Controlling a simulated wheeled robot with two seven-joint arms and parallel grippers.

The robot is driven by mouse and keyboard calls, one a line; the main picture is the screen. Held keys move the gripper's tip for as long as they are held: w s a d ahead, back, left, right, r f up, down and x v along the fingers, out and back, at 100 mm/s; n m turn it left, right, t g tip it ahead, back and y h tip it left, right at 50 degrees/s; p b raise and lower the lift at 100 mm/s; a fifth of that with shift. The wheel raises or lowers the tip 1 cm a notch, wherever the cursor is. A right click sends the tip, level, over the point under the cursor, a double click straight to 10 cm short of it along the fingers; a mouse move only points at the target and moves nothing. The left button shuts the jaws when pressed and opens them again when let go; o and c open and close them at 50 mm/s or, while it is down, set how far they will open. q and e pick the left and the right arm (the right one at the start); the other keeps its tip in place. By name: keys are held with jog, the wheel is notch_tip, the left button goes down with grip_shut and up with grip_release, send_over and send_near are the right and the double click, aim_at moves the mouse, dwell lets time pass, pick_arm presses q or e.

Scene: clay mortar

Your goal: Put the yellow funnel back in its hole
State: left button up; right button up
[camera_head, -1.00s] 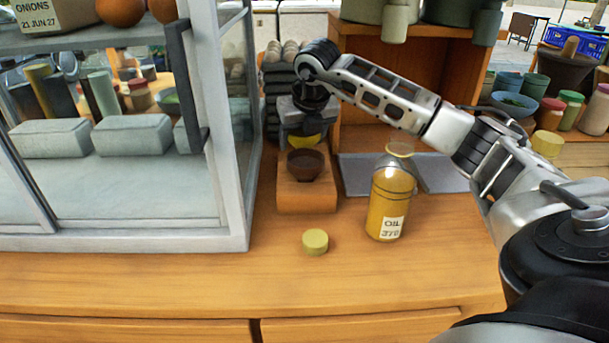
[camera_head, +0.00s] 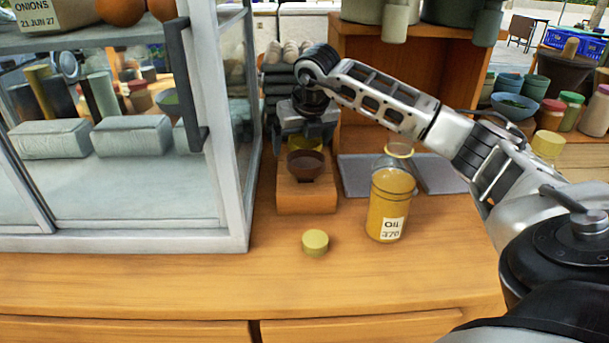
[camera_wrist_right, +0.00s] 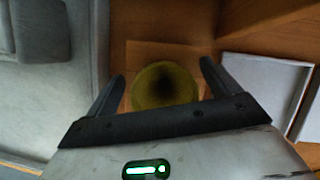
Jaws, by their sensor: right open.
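The yellow funnel (camera_head: 305,143) shows just below my right gripper (camera_head: 306,127), above a dark brown bowl (camera_head: 305,165) on a wooden block. In the right wrist view the funnel (camera_wrist_right: 165,86) is a round yellow mouth with a dark centre. It lies between the two open fingers of my right gripper (camera_wrist_right: 163,70), with a gap on each side. The gripper partly hides the funnel in the head view, and I cannot tell whether the funnel sits in a hole. My left gripper is not in view.
An oil bottle (camera_head: 390,205) stands right of the wooden block (camera_head: 307,198). A small yellow lid (camera_head: 315,242) lies in front on the counter. A glass cabinet (camera_head: 232,205) closes off the left. The front counter is mostly clear.

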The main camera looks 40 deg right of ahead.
jog(key=shift+v, duration=1.15)
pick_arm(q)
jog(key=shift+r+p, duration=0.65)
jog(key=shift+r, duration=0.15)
pick_arm(e)
jog(key=v, duration=1.3)
jog(key=shift+r, duration=0.3)
jog(key=shift+s+a, duration=0.15)
